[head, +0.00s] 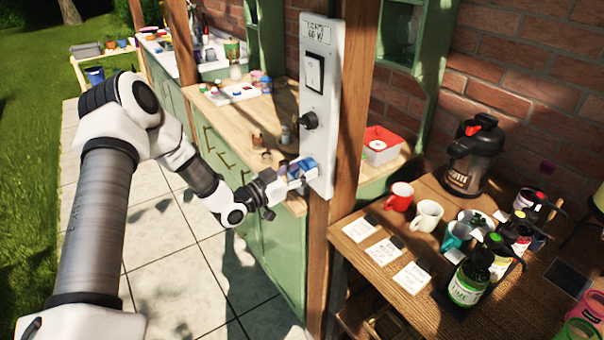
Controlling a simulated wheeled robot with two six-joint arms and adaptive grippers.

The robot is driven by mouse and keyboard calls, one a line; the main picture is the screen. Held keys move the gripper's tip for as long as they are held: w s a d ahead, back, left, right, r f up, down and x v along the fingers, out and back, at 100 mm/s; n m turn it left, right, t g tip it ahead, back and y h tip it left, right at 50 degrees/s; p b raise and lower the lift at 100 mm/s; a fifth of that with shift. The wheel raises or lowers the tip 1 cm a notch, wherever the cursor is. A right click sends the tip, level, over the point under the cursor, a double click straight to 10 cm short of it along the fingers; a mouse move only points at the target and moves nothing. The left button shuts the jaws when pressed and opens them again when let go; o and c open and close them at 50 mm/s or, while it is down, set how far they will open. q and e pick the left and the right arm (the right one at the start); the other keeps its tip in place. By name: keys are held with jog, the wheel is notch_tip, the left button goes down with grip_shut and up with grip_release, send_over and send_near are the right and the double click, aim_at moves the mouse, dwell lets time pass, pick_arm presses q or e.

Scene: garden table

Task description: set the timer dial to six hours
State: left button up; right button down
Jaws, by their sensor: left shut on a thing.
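A white control panel (321,80) is fixed upright on a wooden post. At the panel's lower end is a small blue dial (305,165), which looks like the timer dial and is partly covered by my gripper. My left gripper (294,176) reaches in from the left and is shut on this blue dial. Its markings and pointer are too small to read. My right gripper is not in view.
A wooden table (450,213) at the right holds mugs (426,215), cards, bottles and a black flask (474,155). Behind the post is a green counter (283,235) with small items and a red-and-white box (380,147). The paved floor at left is clear.

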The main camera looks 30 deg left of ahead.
pick_arm(q)
jog(key=m+b, duration=0.1)
jog(key=m, duration=0.6)
jog(key=shift+a+f+h, duration=0.1)
jog(key=shift+h, duration=0.2)
jog(key=m+h+b, duration=0.1)
jog(key=m, duration=0.5)
jog(key=shift+m, duration=0.4)
jog(key=m, duration=0.3)
jog(key=m+g, duration=0.1)
jog(key=m, duration=0.3)
jog(key=shift+a+h, duration=0.1)
jog(key=shift+h, duration=0.2)
jog(key=shift+r+m+g+b, duration=0.15)
jog(key=shift+m+g+b, duration=0.15)
jog(key=shift+m, duration=1.5)
jog(key=shift+r+m+g+b, duration=0.15)
jog(key=shift+m+b, duration=0.25)
jog(key=shift+m, duration=1.4)
jog(key=o, duration=1.1)
jog(key=shift+w, duration=0.15)
